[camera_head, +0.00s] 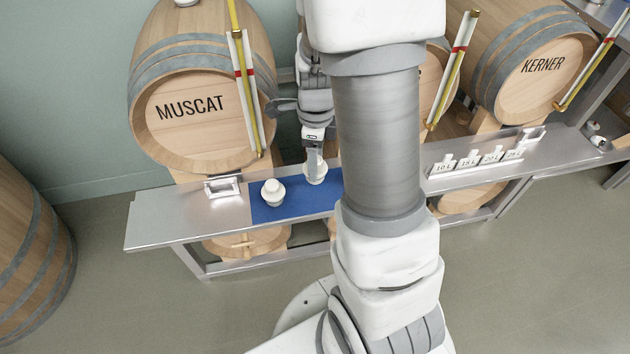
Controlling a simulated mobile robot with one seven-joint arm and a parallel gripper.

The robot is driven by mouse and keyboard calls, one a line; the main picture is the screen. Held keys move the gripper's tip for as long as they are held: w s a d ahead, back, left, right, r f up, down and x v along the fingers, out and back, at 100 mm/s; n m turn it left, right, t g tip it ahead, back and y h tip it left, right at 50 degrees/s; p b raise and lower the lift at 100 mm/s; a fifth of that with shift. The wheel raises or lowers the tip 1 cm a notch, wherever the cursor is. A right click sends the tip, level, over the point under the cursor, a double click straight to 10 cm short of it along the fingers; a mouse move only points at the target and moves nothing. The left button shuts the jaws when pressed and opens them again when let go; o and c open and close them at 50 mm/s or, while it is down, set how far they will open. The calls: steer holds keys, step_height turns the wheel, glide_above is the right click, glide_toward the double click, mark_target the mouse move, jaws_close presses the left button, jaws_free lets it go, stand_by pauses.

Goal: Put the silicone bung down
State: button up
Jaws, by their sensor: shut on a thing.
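My gripper (314,158) points down over the blue mat (294,211) on the steel bench. It is shut on a white silicone bung (317,178), whose upper part is partly hidden by the fingers. The held bung is at the mat's back part; I cannot tell whether it touches the mat or hangs just above it. A second white bung (272,192) stands upright on the mat to the left, apart from the held one. My arm hides the mat's right end.
The steel bench (165,217) is bare at its left end. A small metal holder (222,187) stands left of the mat. Labelled white blocks (475,162) stand on the right. Barrels marked MUSCAT (190,107) and KERNER (543,65) lie behind, with upright gauge tubes (245,90).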

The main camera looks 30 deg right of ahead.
steer(key=shift+f+b, duration=1.1)
steer(key=shift+f, duration=1.55)
steer(key=shift+f, duration=0.2)
steer(key=o, duration=1.5)
steer(key=shift+o, duration=0.2)
steer(key=shift+r, duration=0.1)
